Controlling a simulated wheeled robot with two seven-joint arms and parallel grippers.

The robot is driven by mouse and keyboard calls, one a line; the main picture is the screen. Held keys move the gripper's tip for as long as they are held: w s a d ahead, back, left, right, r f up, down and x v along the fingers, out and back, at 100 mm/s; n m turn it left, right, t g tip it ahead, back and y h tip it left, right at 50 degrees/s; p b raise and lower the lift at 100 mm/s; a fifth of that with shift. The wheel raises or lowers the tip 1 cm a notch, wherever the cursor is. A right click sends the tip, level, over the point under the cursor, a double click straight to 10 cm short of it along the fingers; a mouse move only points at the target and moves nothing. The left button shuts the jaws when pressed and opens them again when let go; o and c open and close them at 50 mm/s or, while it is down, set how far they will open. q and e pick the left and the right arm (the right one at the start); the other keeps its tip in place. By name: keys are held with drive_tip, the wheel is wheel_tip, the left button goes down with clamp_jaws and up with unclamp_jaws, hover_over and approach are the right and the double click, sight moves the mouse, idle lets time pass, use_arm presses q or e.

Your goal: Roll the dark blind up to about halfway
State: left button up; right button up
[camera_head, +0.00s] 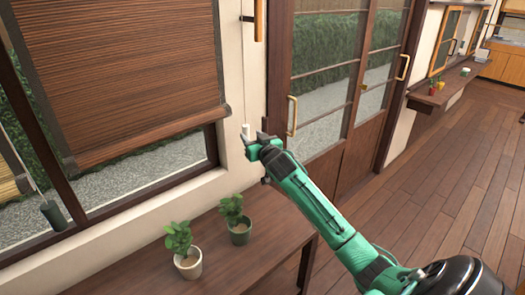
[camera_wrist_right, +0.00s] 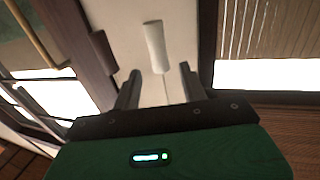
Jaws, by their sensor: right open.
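The dark blind (camera_head: 120,75) hangs at the upper left in the head view, lowered over most of the window, with a strip of glass open below its bottom bar. A thin cord runs down the pale wall to its right and ends in a white pull (camera_head: 246,130). My right gripper (camera_head: 256,143) is open at the pull's lower end. In the right wrist view the white pull (camera_wrist_right: 155,45) shows ahead of the open right gripper (camera_wrist_right: 160,72), roughly in line with the gap between its fingers. Contact cannot be told. My left gripper is not in view.
Two potted plants, one in a white pot (camera_head: 188,264) and one in a green pot (camera_head: 239,232), stand on the wooden bench (camera_head: 225,268) below. A dark green pull (camera_head: 54,216) hangs by a lighter blind (camera_head: 10,175) at far left. Glazed doors (camera_head: 335,80) stand right of the cord.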

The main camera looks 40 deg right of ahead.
drive_tip(key=s+a+b, duration=0.1)
drive_tip(key=s, duration=0.6)
drive_tip(key=shift+s+a+b, duration=0.2)
drive_tip(key=shift+s+b, duration=0.1)
drive_tip(key=shift+f, duration=0.1)
